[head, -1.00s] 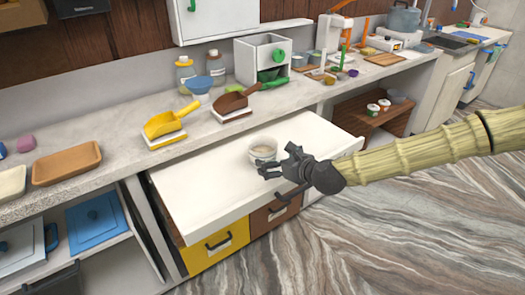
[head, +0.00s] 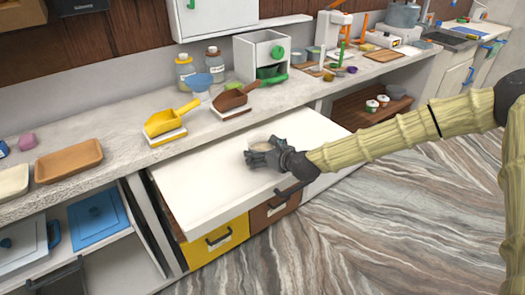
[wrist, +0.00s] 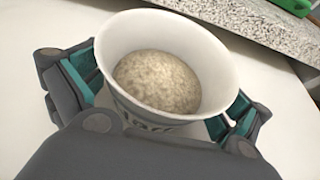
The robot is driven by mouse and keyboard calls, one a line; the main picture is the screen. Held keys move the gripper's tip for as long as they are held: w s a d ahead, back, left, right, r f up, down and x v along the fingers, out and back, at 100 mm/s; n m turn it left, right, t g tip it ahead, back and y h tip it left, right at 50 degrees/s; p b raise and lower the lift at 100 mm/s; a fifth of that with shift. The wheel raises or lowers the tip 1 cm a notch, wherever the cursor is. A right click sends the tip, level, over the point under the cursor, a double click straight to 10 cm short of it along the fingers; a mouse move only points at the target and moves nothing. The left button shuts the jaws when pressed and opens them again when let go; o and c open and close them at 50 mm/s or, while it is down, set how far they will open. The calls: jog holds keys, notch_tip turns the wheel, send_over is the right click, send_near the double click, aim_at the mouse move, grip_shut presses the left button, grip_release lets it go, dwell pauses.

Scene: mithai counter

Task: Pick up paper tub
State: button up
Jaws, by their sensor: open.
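The paper tub (wrist: 215,60) is white with dark print on its side and holds a pale brown grainy filling. It stands upright on the white pull-out board (head: 205,195). In the head view the tub (head: 259,138) is mostly hidden behind my gripper (head: 262,158). In the wrist view my gripper (wrist: 168,125) is open, with one finger on each side of the tub. The right finger is close to the tub's wall; I cannot tell whether either finger touches it.
A yellow scoop (head: 168,121) and a brown scoop (head: 232,100) rest on the stone counter behind the board. A white box with a green knob (head: 260,55) stands behind them. The board is otherwise clear. A yellow drawer front (head: 215,243) is below it.

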aim_at(255, 141)
jog(key=shift+w+a, duration=0.1)
jog(key=shift+w, duration=0.05)
jog(key=c, duration=0.9)
jog(key=shift+r, duration=0.1)
jog(key=shift+r, duration=0.25)
notch_tip(255, 141, up, 2)
jog(key=shift+r+b, duration=0.25)
jog(key=shift+b, duration=0.15)
jog(key=s+d, duration=0.3)
jog(key=s, duration=0.1)
jog(key=s+d+r+b, duration=0.1)
jog(key=s+d, duration=0.2)
jog(key=s, duration=0.1)
jog(key=s+d+b, duration=0.1)
jog(key=s+d, duration=0.3)
jog(key=shift+s+d+r, duration=0.1)
jog(key=shift+s+r, duration=0.15)
jog(key=shift+r, duration=0.1)
